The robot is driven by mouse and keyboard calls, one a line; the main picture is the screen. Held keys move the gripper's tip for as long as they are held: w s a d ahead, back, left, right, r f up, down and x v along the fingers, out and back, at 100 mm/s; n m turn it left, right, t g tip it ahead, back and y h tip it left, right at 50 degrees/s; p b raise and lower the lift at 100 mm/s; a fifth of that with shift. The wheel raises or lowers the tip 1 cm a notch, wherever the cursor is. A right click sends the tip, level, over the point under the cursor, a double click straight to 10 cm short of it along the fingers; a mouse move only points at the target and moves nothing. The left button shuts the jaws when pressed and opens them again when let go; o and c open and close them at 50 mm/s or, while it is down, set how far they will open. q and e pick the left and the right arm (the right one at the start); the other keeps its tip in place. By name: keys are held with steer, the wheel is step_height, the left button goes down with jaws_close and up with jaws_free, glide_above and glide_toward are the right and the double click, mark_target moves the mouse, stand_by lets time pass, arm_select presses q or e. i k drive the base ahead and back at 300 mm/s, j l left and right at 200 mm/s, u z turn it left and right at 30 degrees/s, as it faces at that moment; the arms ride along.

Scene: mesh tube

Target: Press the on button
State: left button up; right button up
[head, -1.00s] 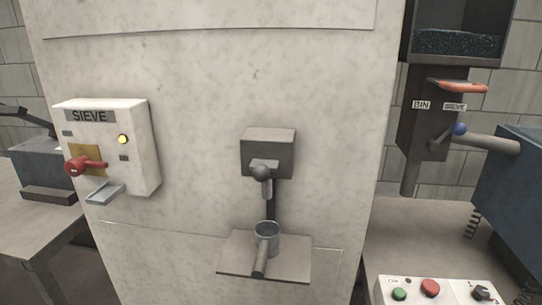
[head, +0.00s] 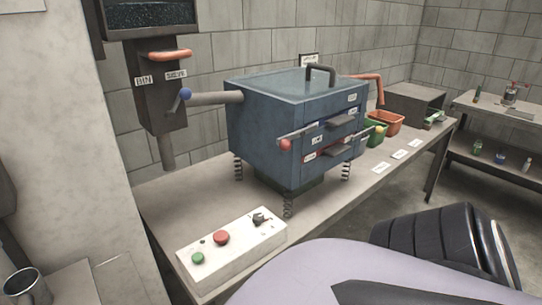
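A white control box (head: 236,259) sits at the near left end of the bench. It carries a green button (head: 197,258), a red button (head: 221,238) to the right of it and a dark rotary knob (head: 262,218) further right. The lettering on the box is too small to read, so I cannot read which button is marked on. Nothing touches the buttons. Neither of my grippers shows. Part of my own arm fills the bottom right of the view.
A blue sieve machine (head: 275,135) on springs stands on the bench (head: 185,195) behind the control box. A dark chute with a blue-knobbed lever (head: 185,94) rises at the left. Green (head: 374,137) and orange (head: 386,122) bins stand beyond the machine.

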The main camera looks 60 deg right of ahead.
mark_target(198, 257)
steer(key=z, duration=1.6)
steer(key=i+l+u, duration=0.15)
steer(key=l, duration=0.15)
steer(key=i+l+u, duration=0.1)
steer(key=l, duration=0.25)
steer(key=i+l+u, duration=0.15)
steer(key=i+l, duration=0.05)
steer(key=l, duration=0.1)
